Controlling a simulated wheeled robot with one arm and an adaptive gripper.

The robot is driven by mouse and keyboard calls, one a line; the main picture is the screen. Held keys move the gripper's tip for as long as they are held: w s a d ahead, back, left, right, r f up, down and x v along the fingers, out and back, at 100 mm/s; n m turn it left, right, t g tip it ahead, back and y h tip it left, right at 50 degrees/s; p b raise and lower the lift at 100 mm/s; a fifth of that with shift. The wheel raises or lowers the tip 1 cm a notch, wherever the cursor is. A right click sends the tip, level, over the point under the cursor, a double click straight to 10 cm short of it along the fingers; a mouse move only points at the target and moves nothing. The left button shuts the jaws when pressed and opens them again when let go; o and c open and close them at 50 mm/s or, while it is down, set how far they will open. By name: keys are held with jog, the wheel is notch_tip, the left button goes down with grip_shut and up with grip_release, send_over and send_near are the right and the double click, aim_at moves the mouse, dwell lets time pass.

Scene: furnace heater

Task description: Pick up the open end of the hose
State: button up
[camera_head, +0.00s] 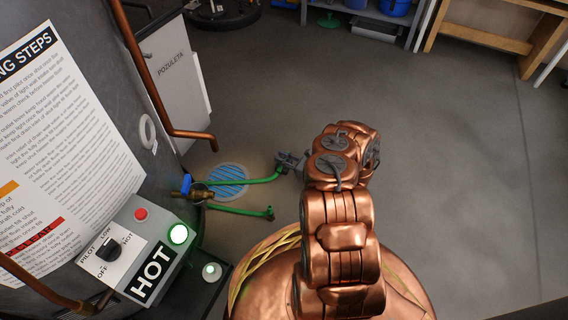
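A green hose (262,181) runs right from beside the brass valve (199,192) with a blue handle on the tank's side. Its right end is at my gripper (286,162), which is small and dark here. The fingers overlap or touch this end, but I cannot tell whether they are closed on it. A second green length (240,210) lies lower, with a small end piece at its right tip. How the two lengths join is hidden near the valve. My copper arm covers the area right of the gripper.
The heater tank (95,70) fills the left, with a control box (135,250) and a copper pipe (165,110). A blue floor drain (228,180) lies under the hose. A wooden bench (490,40) stands at the back right. The floor on the right is clear.

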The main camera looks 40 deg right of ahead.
grip_shut()
dwell(0.4)
